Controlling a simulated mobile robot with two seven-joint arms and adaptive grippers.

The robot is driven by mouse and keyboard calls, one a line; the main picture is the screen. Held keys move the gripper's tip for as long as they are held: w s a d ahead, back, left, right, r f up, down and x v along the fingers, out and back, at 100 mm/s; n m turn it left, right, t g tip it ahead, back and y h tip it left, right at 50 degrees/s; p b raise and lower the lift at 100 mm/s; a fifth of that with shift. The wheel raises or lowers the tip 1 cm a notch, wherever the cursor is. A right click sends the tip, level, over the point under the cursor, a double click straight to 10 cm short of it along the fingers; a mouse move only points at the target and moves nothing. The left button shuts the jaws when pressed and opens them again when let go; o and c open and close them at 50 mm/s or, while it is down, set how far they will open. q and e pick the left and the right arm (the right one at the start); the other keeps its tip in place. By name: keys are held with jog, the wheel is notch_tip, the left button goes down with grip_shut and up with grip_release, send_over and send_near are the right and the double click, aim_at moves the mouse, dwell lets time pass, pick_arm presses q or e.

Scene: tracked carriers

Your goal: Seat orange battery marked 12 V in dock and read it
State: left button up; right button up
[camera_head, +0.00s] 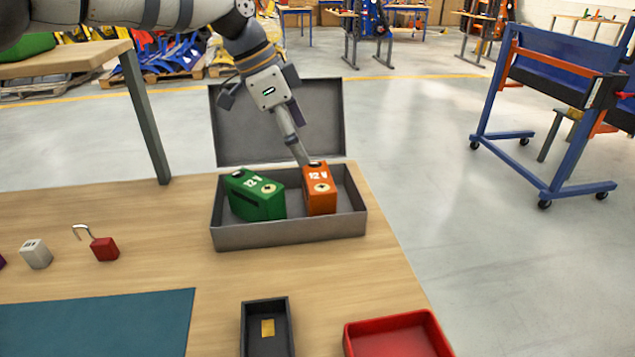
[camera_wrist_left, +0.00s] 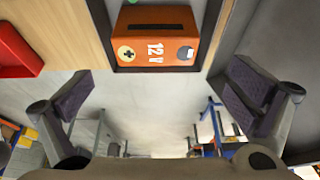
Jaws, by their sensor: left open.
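The orange battery (camera_head: 320,200), marked 12 V, stands in the right part of an open grey case (camera_head: 290,233). In the left wrist view the orange battery (camera_wrist_left: 155,38) is ahead of the gripper, with its 12 V mark and plus sign showing. My left gripper (camera_head: 292,140) reaches down behind the battery's top. The left wrist view shows its fingers (camera_wrist_left: 160,95) spread wide with nothing between them. I cannot tell whether a finger touches the battery. A dark open-topped tray with a gold plate (camera_head: 267,328), which looks like the dock, sits at the front. My right gripper is out of view.
A green 12 V battery (camera_head: 257,197) leans beside the orange one in the case. The case lid (camera_head: 275,125) stands open behind. A red tray (camera_head: 397,318), red padlock (camera_head: 105,249), white block (camera_head: 37,254) and teal mat (camera_head: 95,325) lie on the table. Wood between padlock and case is clear.

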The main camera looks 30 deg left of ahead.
aim_at(315, 176)
pick_arm(q)
jog(key=x, duration=0.6)
jog(key=s+x, duration=0.1)
jog(key=x, duration=0.2)
jog(key=shift+w+d+f+b, duration=0.1)
jog(key=shift+w+f+b, duration=0.05)
jog(key=shift+f+b, duration=0.25)
jog(key=shift+w+d+f, duration=0.1)
jog(key=shift+w+f, duration=0.05)
jog(key=shift+f, duration=0.1)
jog(key=c, duration=1.6)
jog(key=shift+r, duration=0.2)
jog(key=shift+c, duration=0.4)
